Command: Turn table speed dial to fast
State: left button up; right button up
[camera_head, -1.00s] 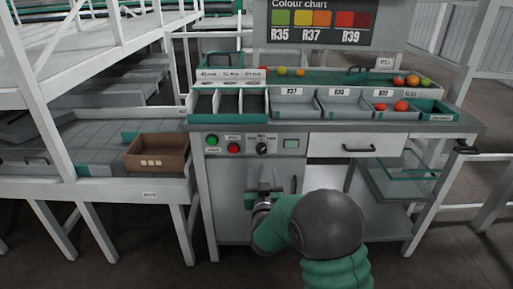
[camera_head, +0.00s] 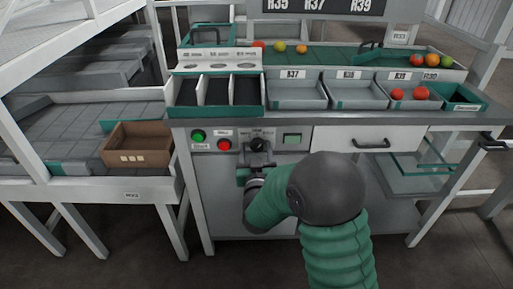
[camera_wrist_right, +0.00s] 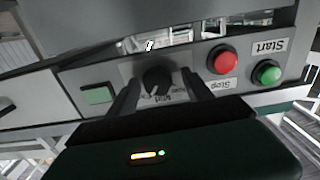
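The black speed dial (camera_head: 257,145) sits on the grey control panel below the sizing slots. In the right wrist view the dial (camera_wrist_right: 157,79) lies between and just beyond my two dark fingertips, upside down in that picture. My right gripper (camera_head: 256,160) is in front of the panel, just below the dial. Its fingers (camera_wrist_right: 162,90) are apart with a gap around the dial; whether they touch it cannot be told. The dial's printed markings are too small to read. My left gripper is in neither view.
Left of the dial are the green start button (camera_head: 198,136) and red stop button (camera_head: 224,144). A green display (camera_head: 292,139) is to its right. A drawer (camera_head: 370,139) is further right. A brown crate (camera_head: 139,145) stands on the left table.

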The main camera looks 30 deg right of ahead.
jog(key=shift+c, duration=1.2)
jog(key=shift+d+f, duration=0.1)
jog(key=shift+d, duration=0.2)
jog(key=c, duration=0.7)
grip_shut()
jog(key=shift+a+f+m+b, duration=0.15)
jog(key=shift+m+b, duration=0.2)
jog(key=shift+m, duration=0.95)
jog(key=o, duration=1)
grip_release()
jog(key=shift+c, duration=0.2)
